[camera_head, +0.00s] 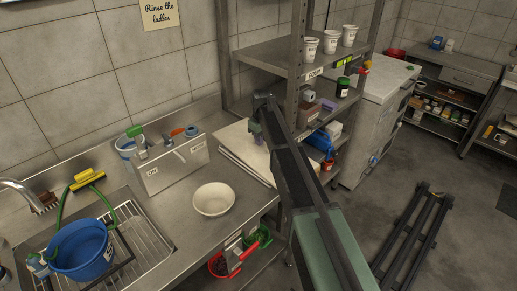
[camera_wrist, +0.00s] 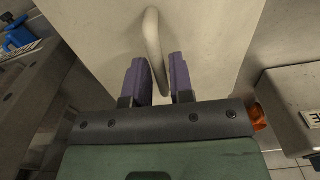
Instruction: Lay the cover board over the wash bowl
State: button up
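The cover board (camera_head: 236,146) is a pale cream slab lying on the steel counter, right of the ladle holder. In the wrist view the board (camera_wrist: 215,40) fills the upper middle, with a pale curved loop handle (camera_wrist: 153,35) standing from it. My gripper (camera_wrist: 159,62) has its two purple fingers apart, one on each side of the handle's lower end. A gap shows between the handle and the right finger. In the head view my arm hides part of the board and the handle. A round cream bowl (camera_head: 213,199), likely the wash bowl, stands empty and uncovered on the counter.
A sink with a drying rack and blue bucket (camera_head: 82,250) lies at the left. A shelf unit with white cups (camera_head: 329,42) rises close behind my arm. Red and green items hang below the counter's front edge.

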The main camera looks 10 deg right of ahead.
grip_shut()
jog(key=shift+r+p, duration=0.75)
jog(key=shift+p, duration=0.05)
jog(key=shift+r+p, duration=1.7)
jog(key=shift+r, duration=0.05)
